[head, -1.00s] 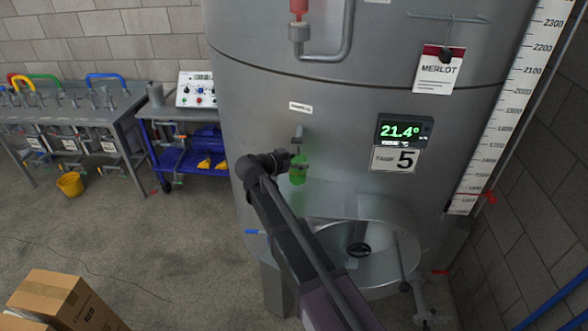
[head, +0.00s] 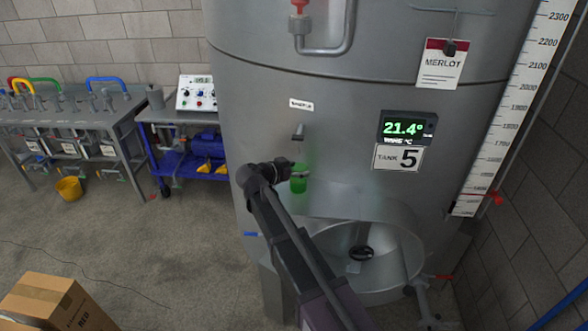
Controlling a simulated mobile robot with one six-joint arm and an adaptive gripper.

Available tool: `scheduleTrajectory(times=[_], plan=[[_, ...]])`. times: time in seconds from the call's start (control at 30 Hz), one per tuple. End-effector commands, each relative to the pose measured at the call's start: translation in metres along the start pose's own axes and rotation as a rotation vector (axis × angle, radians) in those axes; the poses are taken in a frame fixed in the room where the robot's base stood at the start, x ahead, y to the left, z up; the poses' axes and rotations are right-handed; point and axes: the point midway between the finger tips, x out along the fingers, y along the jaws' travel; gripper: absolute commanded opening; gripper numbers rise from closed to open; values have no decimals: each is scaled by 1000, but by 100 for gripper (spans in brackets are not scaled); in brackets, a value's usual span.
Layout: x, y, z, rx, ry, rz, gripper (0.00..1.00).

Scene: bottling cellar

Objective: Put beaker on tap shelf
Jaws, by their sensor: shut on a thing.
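A green beaker (head: 299,179) is held at the end of my arm, in front of the large grey tank. My gripper (head: 287,172) is shut on the beaker, which looks upright. A small sample tap (head: 298,132) sticks out of the tank wall above the beaker, under a small white label. The beaker is below the tap and apart from it. I cannot make out a tap shelf clearly; my arm covers part of the tank wall below the beaker.
The tank (head: 340,100) fills the middle, with a round manway (head: 372,252) low at right. A blue-handled valve (head: 252,234) sits left of my arm.

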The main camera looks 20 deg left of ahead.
Motion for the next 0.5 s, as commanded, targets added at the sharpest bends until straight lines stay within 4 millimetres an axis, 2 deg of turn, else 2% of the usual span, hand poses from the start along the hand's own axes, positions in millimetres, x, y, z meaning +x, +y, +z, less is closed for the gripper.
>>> scheduleTrajectory(times=[0.03,0.07,0.1,0.5], plan=[[0,0,0,0,0,0,88],[0,0,0,0,0,0,97],[0,0,0,0,0,0,100],[1,0,0,0,0,1,100]])
